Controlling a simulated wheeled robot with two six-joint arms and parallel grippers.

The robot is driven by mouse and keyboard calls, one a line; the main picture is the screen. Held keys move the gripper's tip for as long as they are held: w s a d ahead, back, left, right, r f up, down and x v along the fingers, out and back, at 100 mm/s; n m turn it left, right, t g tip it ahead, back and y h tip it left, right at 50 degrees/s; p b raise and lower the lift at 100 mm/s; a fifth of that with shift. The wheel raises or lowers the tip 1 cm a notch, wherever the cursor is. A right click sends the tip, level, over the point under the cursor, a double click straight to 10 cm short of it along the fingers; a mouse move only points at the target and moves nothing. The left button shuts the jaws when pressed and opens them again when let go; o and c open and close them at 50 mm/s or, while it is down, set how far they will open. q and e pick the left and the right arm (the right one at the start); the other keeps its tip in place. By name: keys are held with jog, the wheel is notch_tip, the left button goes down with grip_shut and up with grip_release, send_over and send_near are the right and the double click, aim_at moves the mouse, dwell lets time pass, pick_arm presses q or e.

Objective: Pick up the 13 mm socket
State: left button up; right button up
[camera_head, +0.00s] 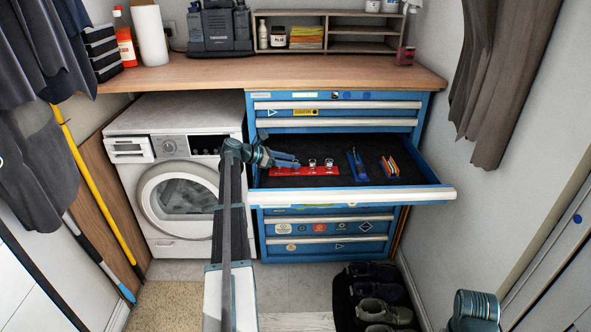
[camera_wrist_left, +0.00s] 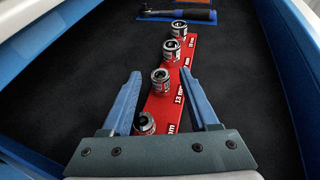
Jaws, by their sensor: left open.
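The red socket rail (camera_head: 305,171) lies in the open drawer, and it also shows in the wrist view (camera_wrist_left: 184,68). It carries a row of shiny metal sockets. The 13 mm socket (camera_wrist_left: 160,77) stands upright beside the printed "13 mm" label. My left gripper (camera_head: 296,163) is open over the left part of the rail. In the wrist view its blue fingertips (camera_wrist_left: 160,80) lie on either side of the 13 mm socket, apart from it. A nearer socket (camera_wrist_left: 144,123) shows between the finger bases. In the head view the gripper hides the rail's left part. My right gripper is out of view.
The pulled-out blue drawer (camera_head: 420,195) has a dark lining. A blue holder with a tool (camera_head: 357,166) and an orange-and-blue item (camera_head: 390,167) lie right of the rail. The worktop (camera_head: 290,72) overhangs behind. A washing machine (camera_head: 175,170) stands left.

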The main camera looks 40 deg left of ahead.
pick_arm(q)
jog(key=shift+x, duration=1.1)
grip_shut()
jog(key=shift+r, duration=0.1)
